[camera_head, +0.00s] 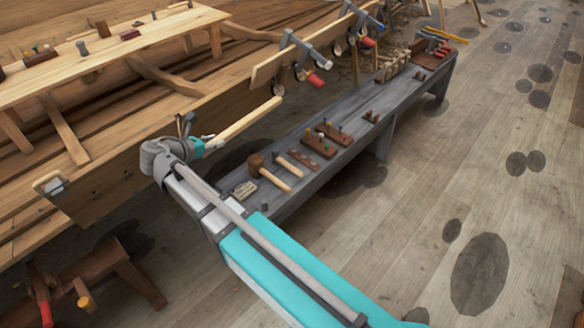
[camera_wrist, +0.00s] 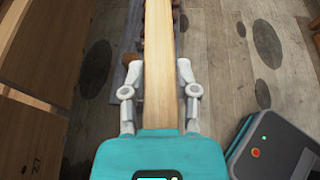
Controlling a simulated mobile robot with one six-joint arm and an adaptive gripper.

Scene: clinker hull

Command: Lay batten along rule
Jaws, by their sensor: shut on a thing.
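The batten (camera_wrist: 158,45) is a long, straight strip of pale wood. In the wrist view my gripper (camera_wrist: 157,70) has a finger on each side of it and is shut on it. The batten runs away from me up the middle of that view. In the head view the batten (camera_head: 246,121) sticks out from my gripper (camera_head: 203,146) towards the upper right. It is held up between the hull's side and the grey bench. The end nearest me is hidden by my gripper. I cannot make out the rule in either view.
A grey bench (camera_head: 300,195) carries a mallet (camera_head: 273,172), dark tool blocks (camera_head: 319,145) and small pegs. Clamps with red handles (camera_head: 315,79) hang on the hull plank (camera_head: 105,172). The floor on the right is open.

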